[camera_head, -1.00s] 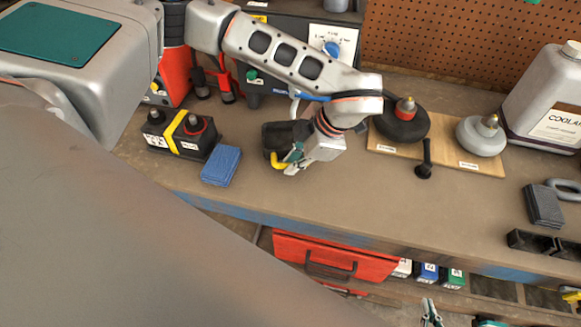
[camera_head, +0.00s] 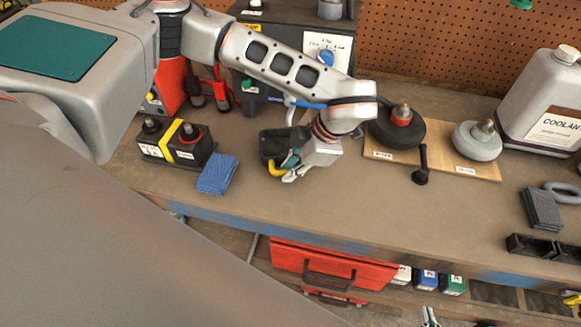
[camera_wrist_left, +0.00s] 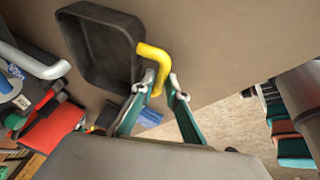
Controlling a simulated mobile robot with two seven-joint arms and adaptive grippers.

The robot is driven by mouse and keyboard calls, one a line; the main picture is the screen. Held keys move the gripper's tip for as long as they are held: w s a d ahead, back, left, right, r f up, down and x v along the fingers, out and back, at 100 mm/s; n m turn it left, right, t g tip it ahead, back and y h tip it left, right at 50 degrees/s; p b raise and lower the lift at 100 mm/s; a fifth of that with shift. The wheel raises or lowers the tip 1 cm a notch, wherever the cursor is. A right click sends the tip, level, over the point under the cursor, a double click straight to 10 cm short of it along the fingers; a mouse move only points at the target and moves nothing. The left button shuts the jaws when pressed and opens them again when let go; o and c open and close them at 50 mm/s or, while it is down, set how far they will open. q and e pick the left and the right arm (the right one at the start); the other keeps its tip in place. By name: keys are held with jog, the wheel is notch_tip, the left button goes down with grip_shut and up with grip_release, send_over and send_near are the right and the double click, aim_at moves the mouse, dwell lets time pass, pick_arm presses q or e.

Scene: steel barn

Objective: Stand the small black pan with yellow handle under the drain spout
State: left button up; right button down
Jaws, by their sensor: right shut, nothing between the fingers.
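The small black pan (camera_head: 286,146) has a bent yellow handle (camera_head: 277,169). My left gripper (camera_head: 293,172) is shut on this handle; the wrist view shows the handle (camera_wrist_left: 157,74) between both fingertips and the square pan (camera_wrist_left: 102,48) beyond them. The pan is over the bench, near the white drain spout (camera_head: 291,112) below the dark machine. Whether its base touches the bench is unclear. The spout also shows in the left wrist view (camera_wrist_left: 40,65), left of the pan. My right gripper (camera_head: 428,317) is barely in view at the bottom edge, shut and empty.
A battery (camera_head: 174,146) and a blue cloth stack (camera_head: 217,174) are left of the pan. A wooden board (camera_head: 440,163) with two round weights and a black upright lever stand to the right. A coolant jug (camera_head: 540,105) is at far right. The middle front bench is clear.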

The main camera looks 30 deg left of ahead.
pick_arm(q)
jog(key=shift+o, duration=1)
jog(key=shift+r, duration=0.1)
jog(key=v, duration=1.1)
jog(key=shift+d+r, duration=0.25)
jog(key=shift+r, duration=0.15)
